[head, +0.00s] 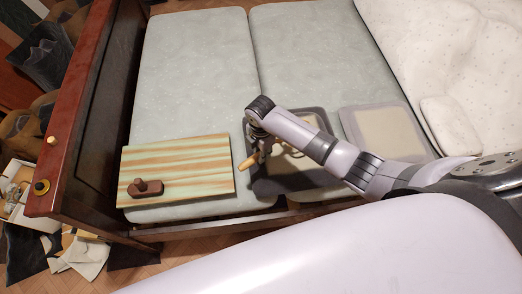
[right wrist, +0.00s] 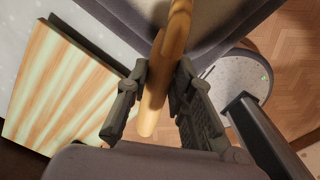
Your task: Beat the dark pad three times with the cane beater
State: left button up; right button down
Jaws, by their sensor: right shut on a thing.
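The dark pad (head: 290,184), with a dark border and a paler beige middle, lies on the bed near its front edge in the head view. My right arm partly covers it. My right gripper (right wrist: 160,105) is shut on the tan handle of the cane beater (right wrist: 154,112). In the head view the beater's handle end (head: 249,162) points down and left, over the pad's left edge. The rest of the beater is mostly hidden behind my arm, and I cannot tell whether it touches the pad. My left gripper is not in view.
A striped wooden board (head: 185,162) with a brown block (head: 146,188) on it lies left of the pad. A lighter grey pad (head: 420,146) lies to the right. A dark wooden bed end (head: 100,95) stands at the left. The mattress behind is clear.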

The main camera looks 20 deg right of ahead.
jog(key=shift+r+p, duration=0.1)
jog(key=shift+p, duration=0.2)
notch_tip(320, 180, down, 8)
jog(key=b, duration=0.5)
jog(key=shift+r, duration=0.25)
notch_tip(320, 180, up, 5)
jog(key=p, duration=0.5)
jog(key=shift+f, duration=0.25)
